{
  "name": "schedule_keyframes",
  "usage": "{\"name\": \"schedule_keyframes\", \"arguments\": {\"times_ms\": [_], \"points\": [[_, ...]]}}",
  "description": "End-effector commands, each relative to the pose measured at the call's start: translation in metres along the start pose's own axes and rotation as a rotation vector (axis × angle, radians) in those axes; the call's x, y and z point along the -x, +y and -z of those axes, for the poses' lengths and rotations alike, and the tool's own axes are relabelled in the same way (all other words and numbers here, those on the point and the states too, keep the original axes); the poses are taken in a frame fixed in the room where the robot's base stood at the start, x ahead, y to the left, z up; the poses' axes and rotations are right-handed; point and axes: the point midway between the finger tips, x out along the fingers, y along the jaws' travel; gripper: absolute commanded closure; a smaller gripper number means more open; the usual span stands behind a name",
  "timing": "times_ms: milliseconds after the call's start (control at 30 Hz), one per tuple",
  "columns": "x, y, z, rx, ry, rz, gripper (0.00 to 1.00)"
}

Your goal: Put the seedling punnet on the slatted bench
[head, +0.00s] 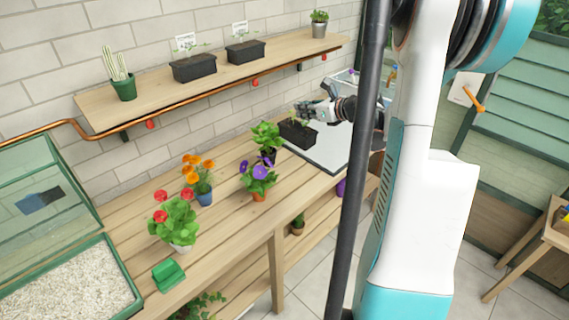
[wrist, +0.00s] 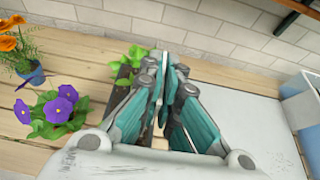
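A black seedling punnet (head: 297,131) is at the far part of the slatted bench (head: 223,226), beside the white-topped tray. My gripper (head: 303,112) is over the punnet, its fingers at the punnet's upper edge. In the wrist view the fingers (wrist: 167,72) are close together, and the dark punnet (wrist: 123,86) shows beside and behind them. The fingers appear closed on its wall, and they hide much of it. Whether its base touches the surface below is unclear.
A purple-flowered pot (head: 258,180), a leafy green plant (head: 266,137), orange flowers (head: 198,172) and red flowers (head: 173,217) stand on the bench. Two labelled black punnets (head: 194,68) (head: 245,52) sit on the wall shelf (head: 150,94). A gravel box (head: 66,303) is front left.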

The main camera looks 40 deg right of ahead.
Motion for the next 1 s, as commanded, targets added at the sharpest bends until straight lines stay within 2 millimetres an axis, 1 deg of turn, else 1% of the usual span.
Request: {"name": "schedule_keyframes", "arguments": {"times_ms": [33,100,300,433,500,600,767,867,1000], "points": [[-0.007,0.000,0.015,0.000,0.000,0.000,1.00],[-0.014,0.000,0.032,0.000,0.000,0.000,1.00],[-0.033,0.000,0.077,0.000,0.000,0.000,1.00],[-0.043,0.000,0.103,0.000,0.000,0.000,1.00],[-0.047,0.000,0.113,0.000,0.000,0.000,1.00],[-0.051,0.000,0.122,0.000,0.000,0.000,1.00],[-0.054,0.000,0.129,0.000,0.000,0.000,1.00],[-0.058,0.000,0.140,0.000,0.000,0.000,1.00],[-0.067,0.000,0.160,0.000,0.000,0.000,1.00]]}}
